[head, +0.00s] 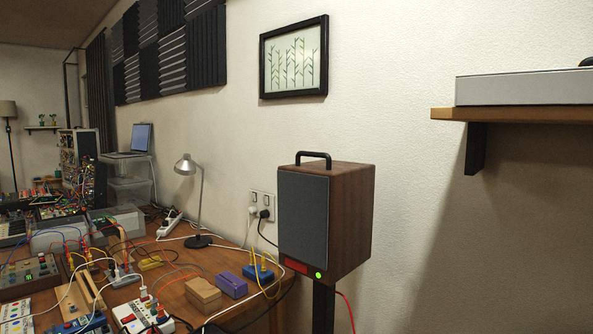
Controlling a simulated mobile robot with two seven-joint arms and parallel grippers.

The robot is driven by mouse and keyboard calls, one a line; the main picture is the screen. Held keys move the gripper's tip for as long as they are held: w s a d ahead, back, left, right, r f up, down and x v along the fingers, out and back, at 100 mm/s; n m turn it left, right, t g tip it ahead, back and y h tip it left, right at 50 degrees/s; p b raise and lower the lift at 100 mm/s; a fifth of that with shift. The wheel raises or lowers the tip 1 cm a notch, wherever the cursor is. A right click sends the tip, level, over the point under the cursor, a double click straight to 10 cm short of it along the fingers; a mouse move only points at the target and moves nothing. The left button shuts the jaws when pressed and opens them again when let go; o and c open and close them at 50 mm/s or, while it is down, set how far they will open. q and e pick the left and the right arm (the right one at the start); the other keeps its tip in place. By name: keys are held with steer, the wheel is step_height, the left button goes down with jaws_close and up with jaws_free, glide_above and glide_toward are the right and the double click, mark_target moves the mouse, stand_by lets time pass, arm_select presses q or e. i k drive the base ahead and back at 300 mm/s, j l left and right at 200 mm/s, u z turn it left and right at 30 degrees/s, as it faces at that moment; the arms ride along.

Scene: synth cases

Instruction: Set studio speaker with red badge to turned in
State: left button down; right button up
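The studio speaker (350,222) is a dark wood box with a grey grille (303,217) on its front. It stands upright on a black post (323,306) near the wall, right of the desk. A red badge (296,267) sits at the lower front, with a green light (318,275) beside it. A black handle (313,156) arches over the top. The grille faces toward me and slightly left, and the wooden right side shows. The post's foot is out of the picture. Neither of my grippers is in view.
The desk (222,262) on the left is crowded with cables, boxes, electronics and a lamp (196,205). A wall socket (262,203) with plugs is just left of the speaker. A wooden shelf (512,115) juts out at upper right. A red cable (347,310) hangs by the post.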

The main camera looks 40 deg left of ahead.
mark_target(325, 206)
steer(key=j+u, duration=0.15)
steer(key=u, duration=0.2)
steer(key=j+u, duration=0.15)
steer(key=u, duration=0.2)
steer(key=j+u, duration=0.15)
steer(key=u, duration=0.2)
steer(key=i+l, duration=0.1)
steer(key=l, duration=0.2)
steer(key=i+l+z, duration=0.1)
steer(key=l, duration=0.25)
steer(key=i+l, duration=0.15)
steer(key=l, duration=0.15)
